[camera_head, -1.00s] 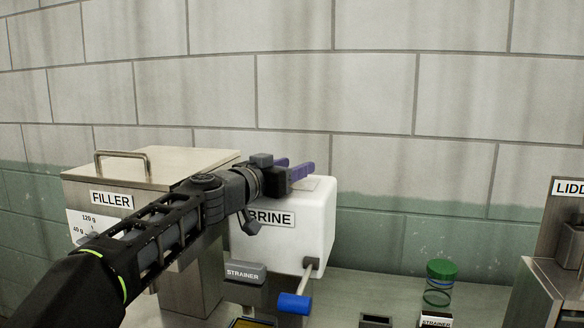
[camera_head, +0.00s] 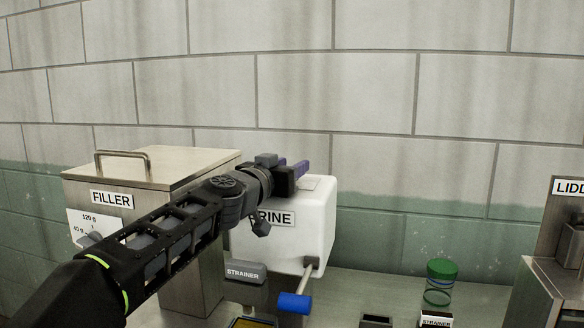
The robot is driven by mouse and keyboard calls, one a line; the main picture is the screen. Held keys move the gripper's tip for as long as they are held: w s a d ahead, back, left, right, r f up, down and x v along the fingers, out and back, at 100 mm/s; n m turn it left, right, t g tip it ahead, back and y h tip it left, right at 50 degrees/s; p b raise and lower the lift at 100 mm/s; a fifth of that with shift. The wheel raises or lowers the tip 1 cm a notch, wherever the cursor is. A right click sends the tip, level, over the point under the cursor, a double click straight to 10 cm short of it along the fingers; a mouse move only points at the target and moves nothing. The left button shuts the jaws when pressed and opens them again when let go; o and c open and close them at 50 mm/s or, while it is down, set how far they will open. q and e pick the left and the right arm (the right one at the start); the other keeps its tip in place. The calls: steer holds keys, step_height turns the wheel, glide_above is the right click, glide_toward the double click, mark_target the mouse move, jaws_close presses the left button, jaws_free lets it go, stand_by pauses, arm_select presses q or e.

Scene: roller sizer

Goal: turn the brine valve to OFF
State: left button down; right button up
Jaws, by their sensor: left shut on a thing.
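The white brine tank (camera_head: 318,225) stands at the middle, its BRINE label (camera_head: 283,219) partly covered by my arm. A rod with a blue handle (camera_head: 294,303) comes out of its lower front and slants down to the left. I cannot read any valve position or OFF mark. My left gripper (camera_head: 291,171), with purple fingers, is over the tank's top, well above the blue handle and apart from it. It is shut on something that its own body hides. My right gripper is not in view.
The steel filler (camera_head: 150,166) with a lid handle stands left, behind my left arm. A grey STRAINER block (camera_head: 245,271) is below the tank. A green-lidded jar (camera_head: 440,283) stands right, near the lidder (camera_head: 545,270). The counter (camera_head: 390,285) between them is partly clear.

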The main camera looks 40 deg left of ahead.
arm_select(q)
steer(key=shift+a+n+y+p, duration=0.15)
steer(key=shift+n+y+p, duration=0.35)
steer(key=shift+y, duration=0.4)
steer(key=c, duration=0.8)
jaws_free()
steer(key=shift+c, duration=0.2)
steer(key=v, duration=0.7)
steer(key=shift+s+r, duration=0.15)
steer(key=shift+s, duration=0.3)
